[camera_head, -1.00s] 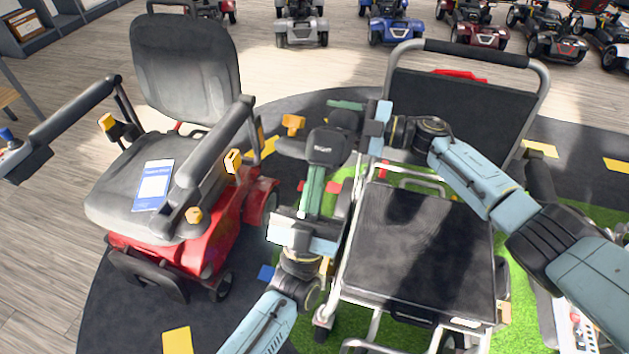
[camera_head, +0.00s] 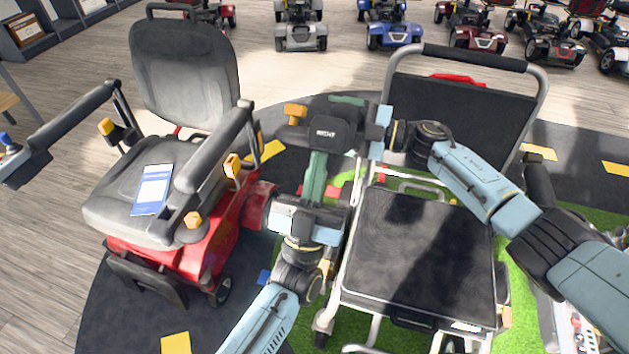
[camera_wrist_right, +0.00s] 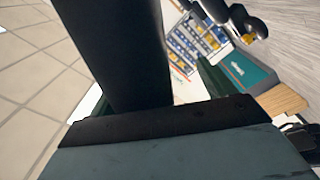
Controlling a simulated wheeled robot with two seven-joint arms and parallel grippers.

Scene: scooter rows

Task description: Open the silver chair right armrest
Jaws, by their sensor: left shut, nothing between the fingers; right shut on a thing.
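The silver chair has a silver tube frame (camera_head: 378,228) and a black seat (camera_head: 425,245), right of centre in the head view. Its right armrest (camera_head: 334,132) is a dark padded part on the chair's left side in the picture, seen nearly end-on. My right gripper (camera_head: 352,112) reaches across from the right and is shut on this armrest. In the right wrist view the dark bar (camera_wrist_right: 115,45) runs up from the gripper, beside a green finger. My left gripper (camera_head: 317,170) is shut and empty, its green fingers just below the armrest's end. Whether they touch it is unclear.
A red scooter (camera_head: 190,255) with a grey seat and raised side arms stands close on the left. The silver chair's other armrest (camera_head: 538,185) is partly behind my right arm. Several scooters line the back. Open floor lies between.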

